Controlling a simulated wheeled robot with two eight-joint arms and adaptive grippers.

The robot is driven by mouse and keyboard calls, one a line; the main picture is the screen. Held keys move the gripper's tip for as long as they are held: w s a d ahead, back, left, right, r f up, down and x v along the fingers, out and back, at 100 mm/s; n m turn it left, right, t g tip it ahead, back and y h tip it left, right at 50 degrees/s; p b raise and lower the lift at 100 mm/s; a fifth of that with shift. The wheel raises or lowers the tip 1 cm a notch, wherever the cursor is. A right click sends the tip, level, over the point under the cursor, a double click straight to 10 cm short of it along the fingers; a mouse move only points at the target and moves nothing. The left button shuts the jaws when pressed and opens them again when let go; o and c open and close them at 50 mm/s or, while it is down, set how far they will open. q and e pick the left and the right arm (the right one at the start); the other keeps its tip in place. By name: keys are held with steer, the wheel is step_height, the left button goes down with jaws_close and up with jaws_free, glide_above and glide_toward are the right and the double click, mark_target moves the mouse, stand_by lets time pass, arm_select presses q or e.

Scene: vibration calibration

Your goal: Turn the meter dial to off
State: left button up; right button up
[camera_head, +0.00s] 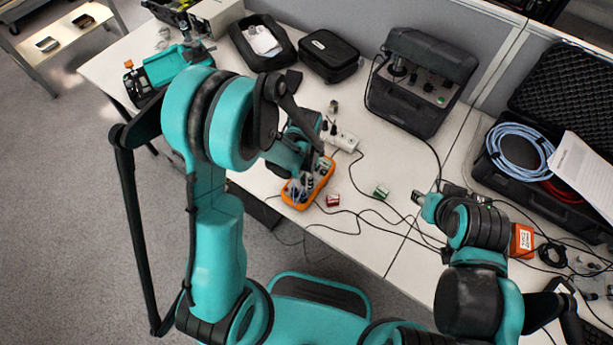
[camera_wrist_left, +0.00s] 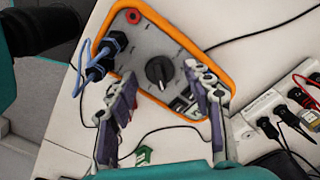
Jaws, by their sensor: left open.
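The orange-edged meter (camera_head: 322,178) lies on the white table in the head view, partly hidden by my left gripper. In the left wrist view the meter (camera_wrist_left: 215,50) shows its grey face, with a round black dial (camera_wrist_left: 159,72) near the middle. Blue leads (camera_wrist_left: 97,62) plug into its left side and a red socket sits at its upper left. My left gripper (camera_wrist_left: 158,100) is open, its fingers to either side of the dial and apart from it in the picture. Its height above the dial is hard to tell. My right gripper (camera_head: 428,198) is over the table; its fingers are too small to read.
A white power strip (camera_head: 341,139) with plugs lies beside the meter. Small red (camera_head: 332,200) and green (camera_head: 381,191) blocks lie to its right, among loose black cables. A black calibrator case (camera_head: 418,85) and an open case with blue cable (camera_head: 520,148) stand farther right.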

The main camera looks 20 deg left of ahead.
arm_select(q)
steer(key=shift+f, duration=0.15)
steer(key=c, duration=1.2)
steer(key=shift+o, duration=0.2)
steer(key=shift+n, duration=0.3)
steer(key=n+b, duration=0.1)
steer(key=n, duration=0.1)
steer(key=shift+n, duration=0.4)
steer(key=shift+n+b, duration=0.6)
steer(key=shift+n, duration=1.6)
